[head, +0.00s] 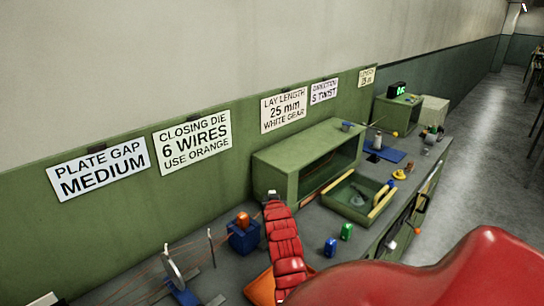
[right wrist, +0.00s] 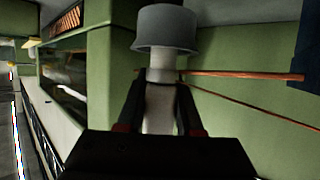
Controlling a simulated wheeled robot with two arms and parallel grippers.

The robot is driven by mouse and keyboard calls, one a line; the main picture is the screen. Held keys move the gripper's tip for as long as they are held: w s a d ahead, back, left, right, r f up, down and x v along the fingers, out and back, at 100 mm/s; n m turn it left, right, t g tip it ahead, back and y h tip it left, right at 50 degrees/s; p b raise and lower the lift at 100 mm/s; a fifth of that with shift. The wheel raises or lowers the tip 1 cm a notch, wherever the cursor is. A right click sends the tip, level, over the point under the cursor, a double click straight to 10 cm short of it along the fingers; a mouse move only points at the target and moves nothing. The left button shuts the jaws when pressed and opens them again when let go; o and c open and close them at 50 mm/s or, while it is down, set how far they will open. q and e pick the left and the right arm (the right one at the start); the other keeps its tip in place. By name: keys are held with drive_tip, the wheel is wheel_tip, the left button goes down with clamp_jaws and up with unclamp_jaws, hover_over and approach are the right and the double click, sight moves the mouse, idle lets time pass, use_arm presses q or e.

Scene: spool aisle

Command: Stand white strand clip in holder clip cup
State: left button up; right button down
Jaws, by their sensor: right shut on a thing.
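My right gripper (right wrist: 160,95) is shut on a white clip (right wrist: 158,112), which stands between its two dark fingers. A small grey cup (head: 346,126) stands on the green cabinet. My left gripper is not in view.
A green cabinet (head: 290,160) stands behind a green tray (head: 350,207) with yellow edges. Copper-coloured strands (right wrist: 245,75) cross the right wrist view.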

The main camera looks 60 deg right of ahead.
drive_tip(key=shift+f+b, duration=0.35)
drive_tip(key=shift+f, duration=0.05)
idle(0.4)
drive_tip(key=shift+c, duration=2.4)
unclamp_jaws()
drive_tip(key=shift+s+a+r, duration=0.15)
drive_tip(key=shift+a, duration=0.05)
drive_tip(key=p+v, duration=0.5)
drive_tip(key=v, duration=1.2)
